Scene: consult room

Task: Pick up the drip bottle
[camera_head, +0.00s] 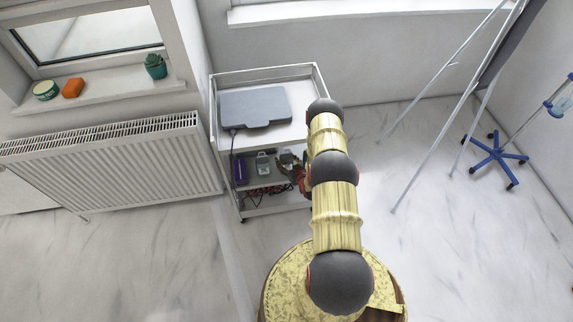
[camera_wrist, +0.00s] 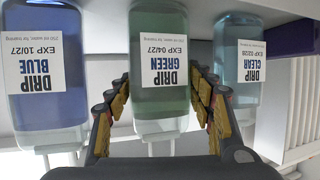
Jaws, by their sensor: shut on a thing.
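Three drip bottles show in the wrist view, with labels reading DRIP BLUE, DRIP GREEN and DRIP CLEAR. The green drip bottle (camera_wrist: 160,48) is in the middle, between my gripper's fingers (camera_wrist: 160,100). My gripper is shut on it, with one finger on each side. The blue drip bottle (camera_wrist: 45,85) is to the left and the clear drip bottle (camera_wrist: 236,82) to the right, both outside the fingers. In the head view my gripper (camera_head: 291,168) reaches into the cart's shelf from the right, and the held bottle is hard to make out there.
The white cart (camera_head: 285,77) carries a grey flat case (camera_head: 256,107) on top. A purple item (camera_head: 240,172) and cables (camera_head: 266,191) lie below. A radiator (camera_head: 110,165) stands left. A blue-footed stand (camera_head: 496,155) is at the right.

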